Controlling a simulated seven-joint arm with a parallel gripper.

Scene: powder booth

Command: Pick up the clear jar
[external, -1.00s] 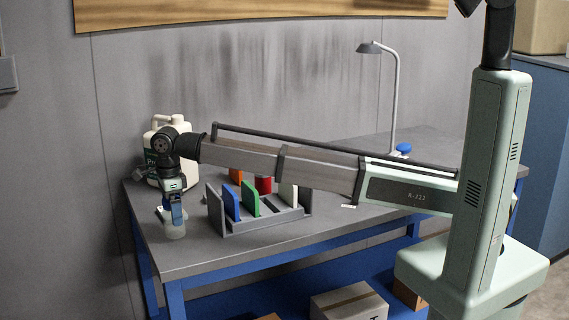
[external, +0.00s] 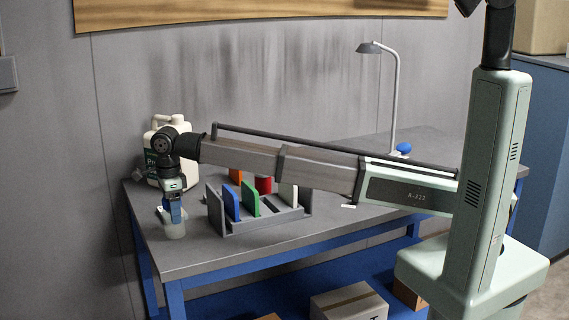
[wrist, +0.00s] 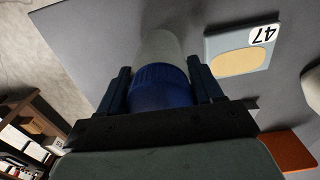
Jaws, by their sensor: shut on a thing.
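The clear jar (external: 174,230) stands at the left end of the grey table, upright, under my gripper (external: 172,211). In the wrist view the jar's pale, frosted-looking body (wrist: 161,48) shows beyond its blue lid (wrist: 160,86). In that view my gripper (wrist: 160,84) has one dark finger on each side of the blue lid and is shut on it. The jar's base looks to be on or very near the tabletop; I cannot tell which. Part of the lid is hidden by my gripper in the external view.
A rack (external: 262,224) with blue, green and white panels stands right of the jar. A white jug (external: 153,180) stands behind. A tag marked 47 (wrist: 241,49) lies near the jar. The table's left edge is close; a lamp (external: 394,95) stands farther right.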

